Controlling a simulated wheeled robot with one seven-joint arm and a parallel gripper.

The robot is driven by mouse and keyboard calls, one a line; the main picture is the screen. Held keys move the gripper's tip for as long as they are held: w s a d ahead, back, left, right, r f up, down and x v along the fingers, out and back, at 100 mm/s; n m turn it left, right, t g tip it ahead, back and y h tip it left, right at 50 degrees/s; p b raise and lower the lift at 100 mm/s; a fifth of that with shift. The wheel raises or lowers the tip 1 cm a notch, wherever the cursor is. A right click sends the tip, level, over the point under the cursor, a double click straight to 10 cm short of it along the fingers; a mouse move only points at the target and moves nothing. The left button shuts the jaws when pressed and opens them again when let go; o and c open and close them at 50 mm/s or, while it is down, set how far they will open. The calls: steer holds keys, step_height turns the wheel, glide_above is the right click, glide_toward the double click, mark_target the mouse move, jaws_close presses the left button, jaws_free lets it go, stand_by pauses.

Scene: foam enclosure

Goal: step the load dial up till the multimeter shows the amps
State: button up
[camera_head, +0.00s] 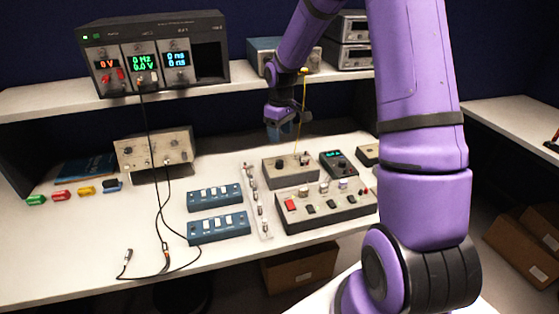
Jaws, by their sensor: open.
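My gripper (283,131) hangs over the back of the bench, above and behind a grey box (290,172) with knobs on top. Its fingers are small and dark in this view, and it appears to hold nothing. A dark handheld multimeter (338,165) lies right of that box. Its teal display is lit, but the reading is too small to make out. A larger grey control box (325,207) with a red switch and several knobs sits in front. Which knob is the load dial I cannot tell.
Two blue switch boxes (216,196) and a pale strip (257,203) lie left of the control box. Black cables hang from the instrument rack (155,55) to the bench's front left. The shelf (60,101) overhangs the back. Free bench (95,235) lies front left.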

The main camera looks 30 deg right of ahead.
mark_target(279, 161)
step_height(279, 161, down, 11)
steer(key=shift+a+r, duration=0.1)
stand_by(0.4)
steer(key=c, duration=0.9)
